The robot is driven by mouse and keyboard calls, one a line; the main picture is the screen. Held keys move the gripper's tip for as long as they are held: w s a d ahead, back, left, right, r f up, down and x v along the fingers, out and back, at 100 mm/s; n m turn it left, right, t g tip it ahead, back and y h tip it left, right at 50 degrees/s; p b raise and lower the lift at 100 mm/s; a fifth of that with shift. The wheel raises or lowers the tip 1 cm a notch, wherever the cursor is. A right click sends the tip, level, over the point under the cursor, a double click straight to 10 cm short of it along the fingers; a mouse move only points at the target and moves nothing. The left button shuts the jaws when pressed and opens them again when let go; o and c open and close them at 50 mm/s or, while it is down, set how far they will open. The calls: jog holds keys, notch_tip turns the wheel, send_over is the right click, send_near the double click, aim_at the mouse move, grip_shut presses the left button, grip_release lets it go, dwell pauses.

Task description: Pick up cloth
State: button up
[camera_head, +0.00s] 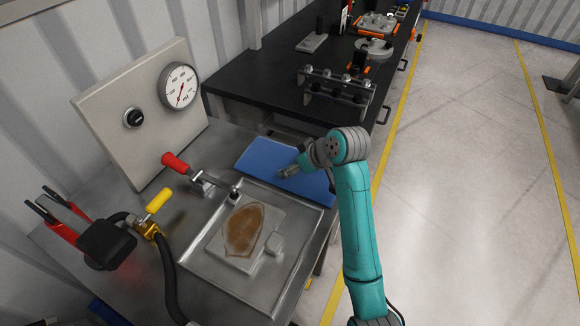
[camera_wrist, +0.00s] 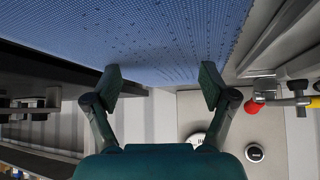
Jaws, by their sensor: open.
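The blue cloth (camera_head: 255,158) lies flat on the metal bench, between the steel tray and the black workbench. In the wrist view the blue cloth (camera_wrist: 140,35) fills the upper part, with a fine textured pattern. My gripper (camera_head: 287,173) is at the cloth in the head view, and my arm hides part of the cloth's right end. In the wrist view my gripper (camera_wrist: 161,82) is open, its two fingers spread apart at the cloth's lower edge with nothing between them. I cannot tell whether the fingertips touch the cloth.
A steel tray (camera_head: 199,262) holds a plate with a brown patch (camera_head: 243,230). A red-handled clamp (camera_head: 176,163), a yellow-handled valve (camera_head: 158,201) and a panel with a gauge (camera_head: 179,87) stand nearby. The black workbench (camera_head: 262,72) lies behind.

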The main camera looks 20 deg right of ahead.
jog(key=shift+w+f, duration=0.1)
jog(key=shift+f, duration=0.05)
jog(key=shift+w+a+f, duration=0.15)
jog(key=shift+f, duration=0.05)
jog(key=c, duration=1)
jog(key=shift+f, duration=0.2)
jog(key=c, duration=0.4)
notch_tip(320, 180, up, 12)
jog(key=shift+r, duration=0.25)
grip_shut()
